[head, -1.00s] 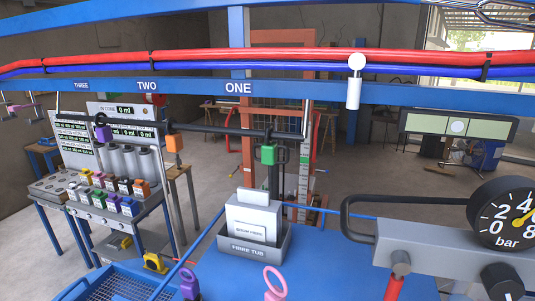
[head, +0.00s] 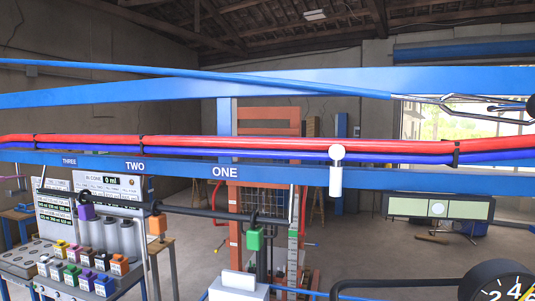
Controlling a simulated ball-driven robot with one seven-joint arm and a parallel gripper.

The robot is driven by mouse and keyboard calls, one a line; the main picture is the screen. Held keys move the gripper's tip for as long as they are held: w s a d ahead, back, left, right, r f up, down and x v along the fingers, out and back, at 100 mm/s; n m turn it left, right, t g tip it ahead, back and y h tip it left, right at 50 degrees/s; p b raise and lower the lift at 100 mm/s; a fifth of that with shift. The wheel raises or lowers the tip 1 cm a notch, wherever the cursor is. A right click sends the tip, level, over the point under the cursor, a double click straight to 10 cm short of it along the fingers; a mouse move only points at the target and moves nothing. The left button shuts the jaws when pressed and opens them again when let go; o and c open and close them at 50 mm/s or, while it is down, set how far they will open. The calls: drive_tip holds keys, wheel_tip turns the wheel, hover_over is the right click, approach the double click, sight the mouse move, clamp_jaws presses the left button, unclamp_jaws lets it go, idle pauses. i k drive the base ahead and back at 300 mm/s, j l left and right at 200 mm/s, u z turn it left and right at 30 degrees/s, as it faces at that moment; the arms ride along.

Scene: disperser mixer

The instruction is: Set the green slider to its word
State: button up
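The green slider (head: 254,240) is a small block on a dark horizontal bar (head: 200,213), at the bar's right end as I see it. An orange block (head: 156,225) and a purple block (head: 86,212) sit further left on the same bar. The blue beam (head: 290,174) above carries the white words THREE (head: 69,162), TWO (head: 135,165) and ONE (head: 224,171). The green slider appears below and slightly right of ONE. I cannot make out a word on the slider itself. My gripper is not in view.
Red and blue hoses (head: 270,146) run along the beam. A white-knobbed rod (head: 337,172) hangs from it. A rack of coloured bottles (head: 85,268) stands left. A pressure gauge (head: 500,283) is low right, and a panel (head: 437,208) hangs right.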

sight(255, 234)
drive_tip(key=i+j+u, duration=0.2)
drive_tip(key=i+j, duration=0.2)
drive_tip(key=i+j+u, duration=0.15)
drive_tip(key=i+j, duration=0.15)
drive_tip(key=i, duration=0.2)
